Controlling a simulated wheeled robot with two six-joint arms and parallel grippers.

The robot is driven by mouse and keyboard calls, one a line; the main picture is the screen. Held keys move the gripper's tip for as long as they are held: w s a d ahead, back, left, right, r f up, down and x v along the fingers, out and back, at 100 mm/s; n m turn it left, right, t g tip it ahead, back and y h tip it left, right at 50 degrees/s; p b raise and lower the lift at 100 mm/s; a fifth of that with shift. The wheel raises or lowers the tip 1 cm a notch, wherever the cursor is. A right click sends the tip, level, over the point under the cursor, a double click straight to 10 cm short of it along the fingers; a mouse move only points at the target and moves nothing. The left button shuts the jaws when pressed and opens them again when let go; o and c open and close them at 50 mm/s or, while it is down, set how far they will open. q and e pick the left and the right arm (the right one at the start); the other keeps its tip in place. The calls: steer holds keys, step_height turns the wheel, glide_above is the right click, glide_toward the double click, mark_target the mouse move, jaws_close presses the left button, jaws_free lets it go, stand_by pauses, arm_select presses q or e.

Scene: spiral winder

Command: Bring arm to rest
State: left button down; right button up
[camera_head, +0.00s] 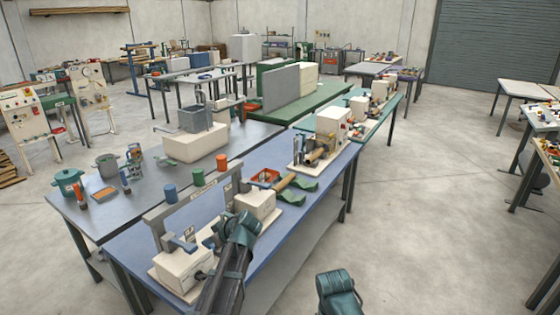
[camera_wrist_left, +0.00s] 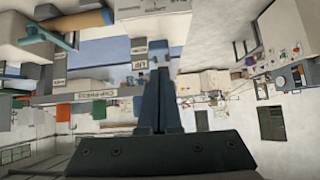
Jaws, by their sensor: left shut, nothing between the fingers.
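My left gripper (camera_wrist_left: 160,95) shows in the left wrist view with its two dark fingers together and nothing between them. In the head view my left arm (camera_head: 232,265) reaches up from the bottom over the front edge of the blue bench (camera_head: 285,218); its fingertips are hard to make out there. Beside it on the bench stands a cream machine block (camera_head: 185,268) with a blue-grey handle on top. A second cream block (camera_head: 254,204) sits just behind the arm. A teal part of mine shows at the bottom right of centre, with no right gripper visible.
A grey panel stands behind the cream blocks, with a blue cup (camera_head: 171,193) and an orange cup (camera_head: 222,162) near it. Green-ended tools (camera_head: 299,191) and an orange tray (camera_head: 265,177) lie farther right. The concrete floor right of the bench is clear.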

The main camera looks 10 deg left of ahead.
arm_select(q)
steer(key=s+d+f+m+g+h+b, duration=0.1)
steer(key=s+d+f+m+h, duration=0.3)
steer(key=s+d+m, duration=0.4)
steer(key=s+d+f+m+g+h+b, duration=0.1)
steer(key=s+d+f+m+g+h, duration=0.2)
steer(key=s+d, duration=1.1)
steer(key=d+f+m, duration=0.3)
steer(key=d+m, duration=0.3)
steer(key=shift+s+d+f+h+b, duration=0.25)
steer(key=shift+s+h+b, duration=0.15)
